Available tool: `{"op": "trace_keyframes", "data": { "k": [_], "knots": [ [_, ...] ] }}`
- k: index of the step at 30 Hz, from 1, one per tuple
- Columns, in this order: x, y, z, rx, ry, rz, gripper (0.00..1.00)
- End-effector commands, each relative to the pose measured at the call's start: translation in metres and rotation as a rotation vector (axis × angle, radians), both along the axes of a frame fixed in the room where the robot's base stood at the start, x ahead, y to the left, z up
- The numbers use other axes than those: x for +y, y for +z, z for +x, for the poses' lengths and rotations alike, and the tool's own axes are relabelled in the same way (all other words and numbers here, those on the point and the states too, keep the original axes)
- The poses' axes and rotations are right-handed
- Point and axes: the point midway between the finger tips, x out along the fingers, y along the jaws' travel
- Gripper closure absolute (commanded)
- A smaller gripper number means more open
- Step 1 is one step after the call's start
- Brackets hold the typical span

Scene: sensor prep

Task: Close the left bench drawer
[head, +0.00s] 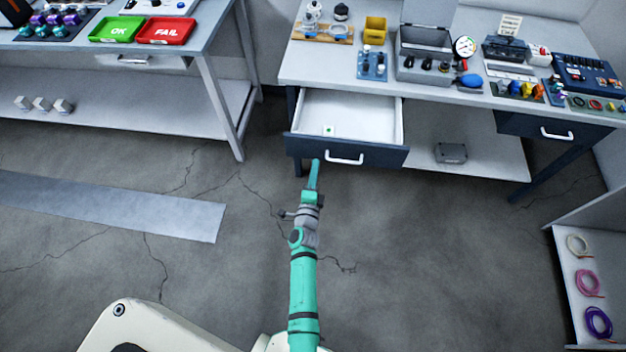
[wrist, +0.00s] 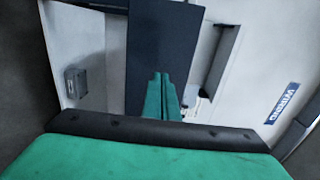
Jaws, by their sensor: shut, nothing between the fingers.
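The left bench drawer is pulled out from under the right-hand bench in the head view. Its dark blue front (head: 380,155) faces me and carries a pale bar handle (head: 344,158). Its white inside (head: 365,115) shows a small white item with a green mark (head: 328,129). My green gripper (head: 315,163) is at the left part of the drawer front, left of the handle. In the wrist view my gripper's fingers (wrist: 160,78) are together and empty, against a dark blue panel (wrist: 160,40) that looks like the drawer front. I cannot tell whether they touch it.
The bench top (head: 310,72) holds instruments and small parts. The right drawer (head: 515,124) is shut. A grey box (head: 451,153) lies on the lower shelf and shows in the wrist view (wrist: 76,82). A cable rack (head: 567,270) stands at right. The floor before the drawer is clear.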

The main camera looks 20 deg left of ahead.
Motion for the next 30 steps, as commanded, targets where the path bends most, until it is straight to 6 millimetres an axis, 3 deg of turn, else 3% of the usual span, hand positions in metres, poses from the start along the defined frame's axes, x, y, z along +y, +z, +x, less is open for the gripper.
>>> {"op": "trace_keyframes", "data": {
  "k": [3, 9, 30],
  "knots": [
    [0.006, 0.001, 0.018, -0.001, 0.001, 0.000, 1.00],
    [0.010, 0.000, 0.036, 0.000, 0.000, 0.000, 1.00],
    [0.013, 0.000, 0.048, -0.001, -0.004, 0.000, 1.00]
  ]
}}
